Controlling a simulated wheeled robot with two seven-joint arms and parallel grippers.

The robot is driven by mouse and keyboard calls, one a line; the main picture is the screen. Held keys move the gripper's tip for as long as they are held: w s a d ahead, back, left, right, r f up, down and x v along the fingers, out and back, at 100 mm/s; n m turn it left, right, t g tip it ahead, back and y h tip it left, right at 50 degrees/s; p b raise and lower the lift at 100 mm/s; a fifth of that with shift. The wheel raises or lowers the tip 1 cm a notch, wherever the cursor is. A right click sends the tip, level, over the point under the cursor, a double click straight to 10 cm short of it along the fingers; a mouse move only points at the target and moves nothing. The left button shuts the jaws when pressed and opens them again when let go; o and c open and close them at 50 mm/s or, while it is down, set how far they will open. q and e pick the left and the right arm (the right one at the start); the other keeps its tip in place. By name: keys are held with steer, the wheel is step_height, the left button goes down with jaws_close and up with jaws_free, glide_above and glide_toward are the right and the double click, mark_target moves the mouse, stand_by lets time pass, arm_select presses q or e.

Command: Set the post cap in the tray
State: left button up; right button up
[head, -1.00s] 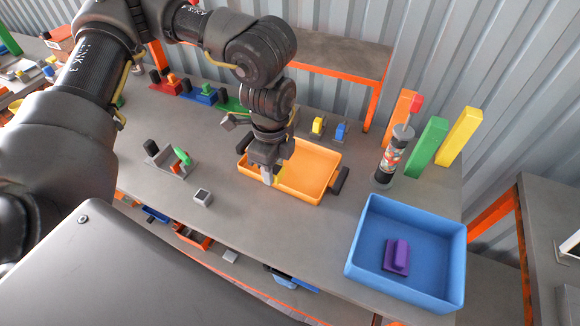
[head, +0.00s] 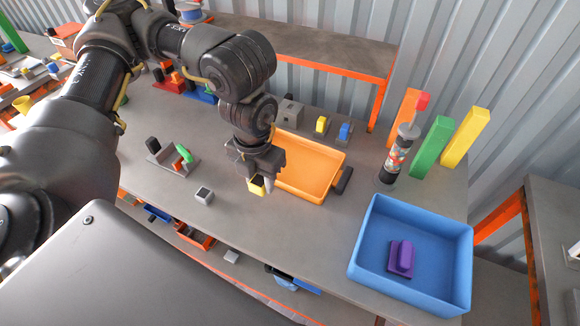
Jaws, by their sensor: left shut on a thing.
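My left gripper (head: 258,187) is shut on a small yellow piece (head: 256,185), which its fingers partly hide. I cannot tell for sure that this piece is the post cap. The gripper points down at the left side of the orange tray (head: 318,190), which has a black handle at its right; my arm hides the tray's left part. A small grey square block (head: 204,196) with a dark top stands on the table to the left of the gripper. My right gripper is not in view.
A blue bin (head: 365,240) with a purple block (head: 401,258) stands at the right front. A patterned canister (head: 395,158) and upright orange, green (head: 430,143) and yellow (head: 465,138) boards stand behind it. A grey holder (head: 172,158) is at the left. The table front is mostly clear.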

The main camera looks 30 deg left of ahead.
arm_select(q)
steer(key=w+a+f+p, duration=0.15)
steer(key=w+f, duration=0.25)
steer(key=w, duration=0.4)
glide_above(284, 179)
steer(key=s, duration=0.1)
step_height(284, 179, down, 4)
steer(key=shift+s+f, duration=0.1)
steer(key=shift+w+f, duration=0.4)
steer(key=shift+w, duration=0.05)
steer(key=shift+w+f+p, duration=0.15)
steer(key=shift+f+p, duration=0.05)
steer(key=shift+f, duration=0.7)
steer(key=shift+w+f+p, duration=0.1)
steer(key=shift+f+p, duration=0.05)
steer(key=shift+f, duration=0.75)
steer(key=shift+f, duration=0.15)
steer(key=o, duration=1)
